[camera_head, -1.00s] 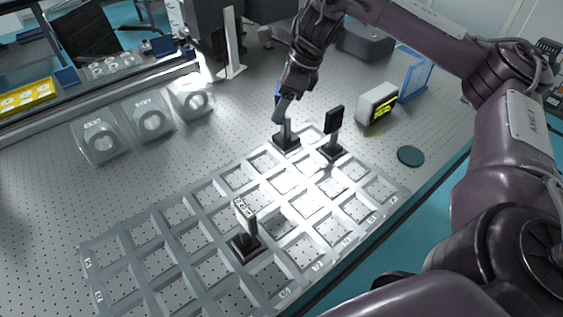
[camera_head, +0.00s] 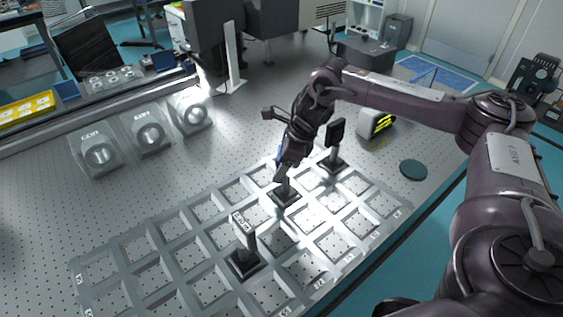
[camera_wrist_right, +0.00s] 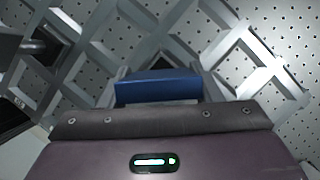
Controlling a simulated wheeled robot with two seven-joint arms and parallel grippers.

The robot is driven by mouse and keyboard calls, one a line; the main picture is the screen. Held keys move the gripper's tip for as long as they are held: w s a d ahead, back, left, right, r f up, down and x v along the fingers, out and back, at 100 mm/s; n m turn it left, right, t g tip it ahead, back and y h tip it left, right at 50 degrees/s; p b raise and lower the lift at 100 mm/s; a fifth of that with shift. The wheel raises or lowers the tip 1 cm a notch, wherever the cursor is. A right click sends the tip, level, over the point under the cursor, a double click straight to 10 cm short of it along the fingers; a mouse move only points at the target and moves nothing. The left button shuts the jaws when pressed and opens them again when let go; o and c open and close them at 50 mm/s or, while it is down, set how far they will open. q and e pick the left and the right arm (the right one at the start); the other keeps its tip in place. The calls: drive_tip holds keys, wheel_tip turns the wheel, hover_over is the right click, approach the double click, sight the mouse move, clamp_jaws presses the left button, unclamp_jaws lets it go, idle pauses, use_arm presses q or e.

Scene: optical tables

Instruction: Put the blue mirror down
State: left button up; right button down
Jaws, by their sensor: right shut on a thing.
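My right gripper (camera_head: 283,174) points down over the grey grid tray (camera_head: 176,263), shut on the blue mirror. A blue edge of the mirror (camera_head: 279,155) shows beside the fingers, and its dark square base (camera_head: 286,194) is below them, over a cell in the far part of the tray. I cannot tell whether the base touches the tray. In the right wrist view the mirror's blue top (camera_wrist_right: 158,88) sits between the jaws, upright above the grid; its base is hidden. My left gripper is out of view.
A black-topped mount (camera_head: 336,132) stands just right of the gripper, and a labelled plate mount (camera_head: 243,232) stands nearer in the tray. Several grey ring mounts (camera_head: 100,153) are at left. A dark disc (camera_head: 413,169) and a box with a yellow display (camera_head: 377,122) lie right.

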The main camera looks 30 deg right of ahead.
drive_tip(key=shift+c, duration=2.2)
unclamp_jaws()
drive_tip(key=shift+r, duration=0.15)
drive_tip(key=v, duration=1.2)
